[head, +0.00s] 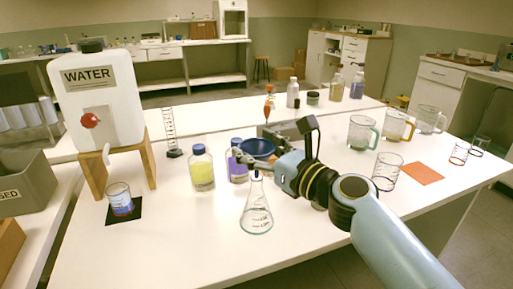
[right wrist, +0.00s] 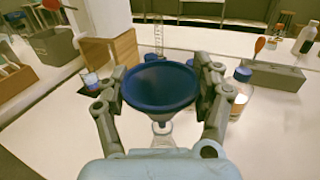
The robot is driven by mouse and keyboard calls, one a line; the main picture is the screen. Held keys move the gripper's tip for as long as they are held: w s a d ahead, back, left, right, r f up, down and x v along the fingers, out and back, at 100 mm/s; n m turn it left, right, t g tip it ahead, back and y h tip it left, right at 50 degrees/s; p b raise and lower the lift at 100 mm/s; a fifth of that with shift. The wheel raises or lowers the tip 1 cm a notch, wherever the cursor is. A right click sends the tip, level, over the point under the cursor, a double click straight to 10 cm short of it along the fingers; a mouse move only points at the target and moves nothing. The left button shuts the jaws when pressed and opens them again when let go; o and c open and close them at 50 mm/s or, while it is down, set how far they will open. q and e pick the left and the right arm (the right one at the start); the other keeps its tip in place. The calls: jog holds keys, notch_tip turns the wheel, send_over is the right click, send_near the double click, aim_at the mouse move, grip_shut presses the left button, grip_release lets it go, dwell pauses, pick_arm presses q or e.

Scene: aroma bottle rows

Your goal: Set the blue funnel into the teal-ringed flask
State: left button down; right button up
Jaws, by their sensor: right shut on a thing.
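The blue funnel (head: 257,148) is held bowl up by my right gripper (head: 250,160). In the right wrist view the blue funnel (right wrist: 160,85) sits between both fingers of the right gripper (right wrist: 163,92), which are shut on its sides. The clear conical flask (head: 257,212) with a teal line at its base stands upright on the white table, just below the funnel. A dark tip shows at the flask's mouth; I cannot tell whether it is inside the neck. Part of the flask (right wrist: 162,130) shows under the funnel in the wrist view. My left gripper is out of view.
A yellow bottle (head: 202,172) and a purple bottle (head: 238,170) stand close behind and left of the flask. A beaker with blue liquid (head: 120,203) stands at left by the water tank (head: 98,110). Glass beakers and mugs (head: 388,172) stand at right.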

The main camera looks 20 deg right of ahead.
jog(key=shift+f+b, duration=1.15)
jog(key=shift+f, duration=0.3)
jog(key=o, duration=1)
jog(key=shift+o, duration=0.2)
jog(key=shift+s, duration=0.1)
jog(key=v, duration=1.2)
